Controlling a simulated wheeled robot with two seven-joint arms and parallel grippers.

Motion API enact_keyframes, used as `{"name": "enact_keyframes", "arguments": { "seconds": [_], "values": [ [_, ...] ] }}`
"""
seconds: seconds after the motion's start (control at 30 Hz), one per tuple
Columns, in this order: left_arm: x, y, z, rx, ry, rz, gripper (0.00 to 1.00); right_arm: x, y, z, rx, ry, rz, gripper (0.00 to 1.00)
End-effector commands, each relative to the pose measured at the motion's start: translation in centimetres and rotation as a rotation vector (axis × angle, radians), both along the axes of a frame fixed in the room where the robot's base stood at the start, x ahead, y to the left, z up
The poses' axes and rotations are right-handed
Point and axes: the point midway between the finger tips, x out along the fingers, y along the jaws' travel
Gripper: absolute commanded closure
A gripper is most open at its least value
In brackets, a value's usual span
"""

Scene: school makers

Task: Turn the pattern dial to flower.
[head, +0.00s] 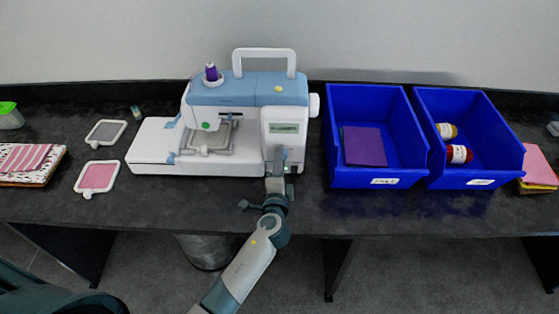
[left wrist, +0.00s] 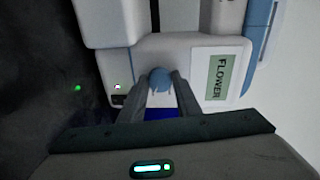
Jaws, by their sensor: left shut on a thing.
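A white and blue embroidery sewing machine (head: 150,140) stands on the dark table. Its small display (left wrist: 220,76) reads FLOWER in the left wrist view; in the head view the display (head: 286,128) is too small to read. The blue pattern dial (left wrist: 160,75) sits on the machine's front below the display. My left gripper (left wrist: 166,88) is shut on the dial, with one finger on each side of it. In the head view my left gripper (head: 279,170) is at the machine's right front and hides the dial. My right gripper is not in view.
Two blue bins (head: 340,178) stand right of the machine, holding purple cloth (head: 363,146) and thread spools (head: 459,154). Two small hoops (head: 97,177) and folded fabric (head: 28,160) lie on the left. A purple spool (head: 211,72) tops the machine. The table front is mostly clear.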

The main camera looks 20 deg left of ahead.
Motion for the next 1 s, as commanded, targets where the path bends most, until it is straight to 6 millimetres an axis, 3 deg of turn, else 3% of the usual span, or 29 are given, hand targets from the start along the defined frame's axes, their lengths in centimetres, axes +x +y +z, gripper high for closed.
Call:
{"name": "enact_keyframes", "arguments": {
  "seconds": [0.53, 0.57, 0.6, 1.0],
  "values": [
    [-0.01, -0.1, -0.03, 0.034, 0.011, -0.001, 0.92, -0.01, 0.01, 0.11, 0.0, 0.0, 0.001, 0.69],
    [-0.01, -0.1, -0.03, 0.034, 0.011, -0.001, 0.63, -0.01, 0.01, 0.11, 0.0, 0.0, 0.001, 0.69],
    [0.0, -0.1, -0.03, 0.034, 0.011, -0.001, 0.53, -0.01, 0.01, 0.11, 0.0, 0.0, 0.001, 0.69],
    [-0.19, -0.09, -0.05, 0.034, 0.011, 0.0, 0.51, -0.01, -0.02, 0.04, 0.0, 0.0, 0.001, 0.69]
  ]
}}
